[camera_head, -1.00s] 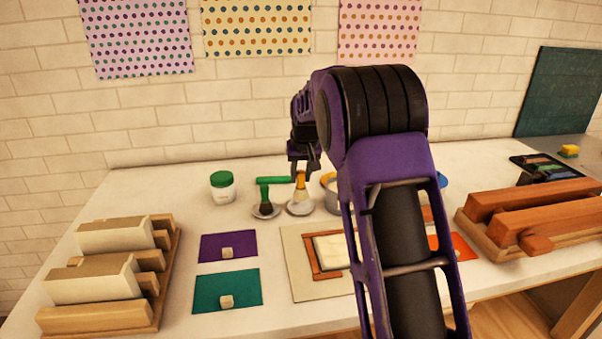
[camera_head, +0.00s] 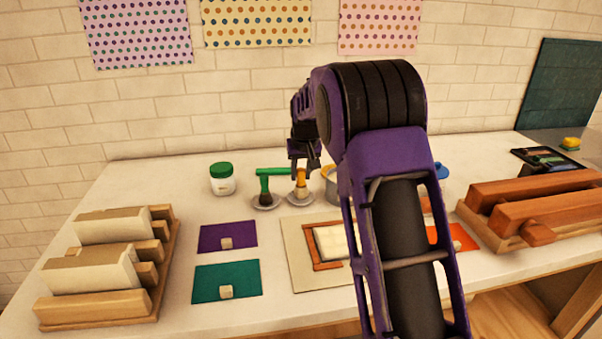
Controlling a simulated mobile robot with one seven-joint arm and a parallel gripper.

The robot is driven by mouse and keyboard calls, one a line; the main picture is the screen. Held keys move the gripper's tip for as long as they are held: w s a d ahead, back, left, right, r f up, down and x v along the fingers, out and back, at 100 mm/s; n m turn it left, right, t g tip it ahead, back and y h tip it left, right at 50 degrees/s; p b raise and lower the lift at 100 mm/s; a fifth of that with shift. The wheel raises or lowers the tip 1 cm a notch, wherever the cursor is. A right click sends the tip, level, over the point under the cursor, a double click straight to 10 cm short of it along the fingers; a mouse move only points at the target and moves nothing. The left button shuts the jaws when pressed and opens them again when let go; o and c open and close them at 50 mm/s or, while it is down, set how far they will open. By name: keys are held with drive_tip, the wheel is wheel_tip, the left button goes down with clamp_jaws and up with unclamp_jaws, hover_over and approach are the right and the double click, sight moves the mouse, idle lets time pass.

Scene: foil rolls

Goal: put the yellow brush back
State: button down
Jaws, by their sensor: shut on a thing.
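A green brush (camera_head: 264,184) with a dark lower end stands on the left-hand saucer (camera_head: 275,204), close beside the yellow one. A green bar at its top reaches right toward my gripper.
A green-lidded white jar (camera_head: 222,181) stands left of the saucers. A grey pot (camera_head: 332,188) is close on the right, partly behind my arm. Purple (camera_head: 228,233) and teal (camera_head: 225,275) sheets and a framed board (camera_head: 296,250) lie in front. Wooden blocks (camera_head: 105,265) fill the left.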

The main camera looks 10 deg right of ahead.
drive_tip(key=shift+f+b, duration=0.35)
drive_tip(key=shift+f, duration=0.25)
idle(0.3)
drive_tip(key=c, duration=0.5)
unclamp_jaws()
drive_tip(key=shift+o, duration=0.3)
drive_tip(key=o, duration=0.4)
drive_tip(key=shift+r, duration=0.15)
drive_tip(key=shift+r+p, duration=3.4)
drive_tip(key=shift+r, duration=1)
